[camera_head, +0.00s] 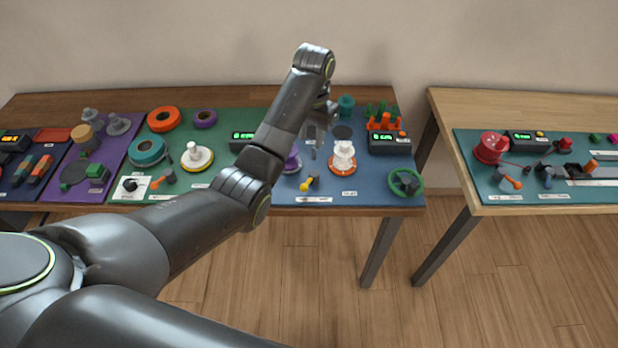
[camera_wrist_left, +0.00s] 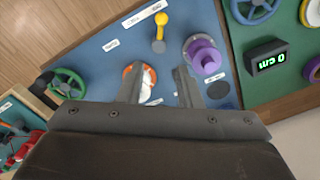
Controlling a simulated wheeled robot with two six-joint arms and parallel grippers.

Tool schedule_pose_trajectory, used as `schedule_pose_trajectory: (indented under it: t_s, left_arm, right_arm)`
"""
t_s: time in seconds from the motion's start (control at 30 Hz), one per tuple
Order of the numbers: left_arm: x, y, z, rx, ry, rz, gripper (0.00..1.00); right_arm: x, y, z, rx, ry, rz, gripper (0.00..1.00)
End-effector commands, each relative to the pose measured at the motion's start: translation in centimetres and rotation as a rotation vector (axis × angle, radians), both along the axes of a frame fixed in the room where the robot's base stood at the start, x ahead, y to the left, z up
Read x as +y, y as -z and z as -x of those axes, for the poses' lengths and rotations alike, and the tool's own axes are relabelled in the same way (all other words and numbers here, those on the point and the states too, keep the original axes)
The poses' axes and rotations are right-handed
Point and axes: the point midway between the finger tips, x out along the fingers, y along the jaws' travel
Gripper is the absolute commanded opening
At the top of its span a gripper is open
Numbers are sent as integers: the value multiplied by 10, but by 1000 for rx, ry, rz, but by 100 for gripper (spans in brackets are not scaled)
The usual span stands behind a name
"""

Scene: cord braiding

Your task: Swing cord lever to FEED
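A yellow lever (camera_head: 310,183) stands at the front of the blue panel, with a white label below it. It also shows near the top of the left wrist view (camera_wrist_left: 159,30). Its label is too small to read, so I cannot tell whether it is the cord lever. Orange levers stand on the green panel (camera_head: 161,180) and on the teal panel (camera_head: 512,183). My left gripper (camera_head: 316,140) hangs over the back of the blue panel, pointing down. Its two fingers (camera_wrist_left: 160,90) are apart with nothing between them, and the yellow lever lies beyond their tips. My right gripper is not in view.
A white spool on an orange base (camera_head: 343,158), a purple spool (camera_wrist_left: 205,56) and a green handwheel (camera_head: 405,182) stand around the yellow lever. A counter box (camera_head: 389,143) and orange rack (camera_head: 384,121) are at the back right. A gap separates the two tables.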

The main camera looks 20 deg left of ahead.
Motion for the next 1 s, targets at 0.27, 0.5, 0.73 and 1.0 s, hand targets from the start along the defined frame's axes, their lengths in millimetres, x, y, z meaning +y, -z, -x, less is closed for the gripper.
schedule_pose_trajectory:
  t_s: [0.27,0.5,0.73,1.0]
  left_arm:
    - [1,42,0,1,-1,1,32]
    - [3,90,1,4,0,0,32]
    - [4,137,0,2,0,-1,32]
    - [5,164,-1,-1,-1,-1,32]
  right_arm:
    - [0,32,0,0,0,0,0]
    - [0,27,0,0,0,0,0]
    - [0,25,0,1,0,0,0]
    - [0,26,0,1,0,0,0]
